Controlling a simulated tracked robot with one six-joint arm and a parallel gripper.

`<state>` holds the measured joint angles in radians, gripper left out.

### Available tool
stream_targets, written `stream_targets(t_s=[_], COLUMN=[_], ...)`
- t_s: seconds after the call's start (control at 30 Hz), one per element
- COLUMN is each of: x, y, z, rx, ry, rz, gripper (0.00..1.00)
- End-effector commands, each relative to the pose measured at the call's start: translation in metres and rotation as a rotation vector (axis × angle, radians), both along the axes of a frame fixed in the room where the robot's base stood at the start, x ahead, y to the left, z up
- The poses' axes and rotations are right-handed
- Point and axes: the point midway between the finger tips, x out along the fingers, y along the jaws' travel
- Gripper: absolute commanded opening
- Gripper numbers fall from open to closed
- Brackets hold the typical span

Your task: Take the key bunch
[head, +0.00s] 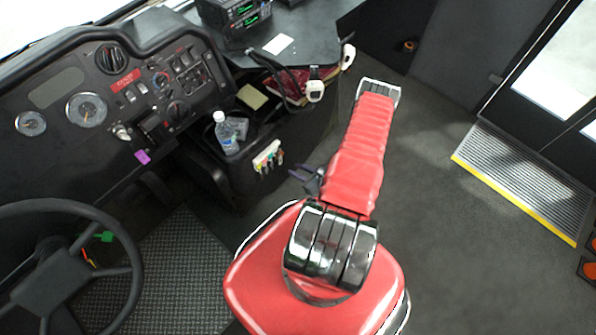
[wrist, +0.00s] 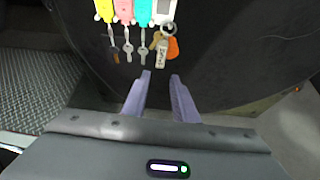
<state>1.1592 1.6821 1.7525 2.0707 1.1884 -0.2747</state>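A key bunch (wrist: 161,54) hangs from a ring at the right end of the key rack in the wrist view. It has a brass key, a pale tag or key, and an orange fob. The key rack (head: 267,157) is small in the head view, on the dark console side; single keys there are too small to tell. My gripper (wrist: 160,76) is open and empty, its two purple-grey fingers pointing at the rack, with tips just below the bunch. In the head view my gripper (head: 304,178) is right of and below the rack, partly hidden by my red arm.
Several keys with yellow, pink and teal tags (wrist: 124,12) hang left of the bunch. A water bottle (head: 226,132) stands in the console above the rack. A steering wheel (head: 65,275) is at lower left. Floor at right is clear up to the yellow-edged step (head: 520,200).

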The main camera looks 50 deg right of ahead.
Motion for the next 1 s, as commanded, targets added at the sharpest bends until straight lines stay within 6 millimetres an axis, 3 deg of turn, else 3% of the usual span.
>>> stream_targets(t_s=[1.0], x=[0.061], y=[0.003], z=[-0.034], rx=[0.0], ry=[-0.001], rz=[0.001], gripper=[0.26])
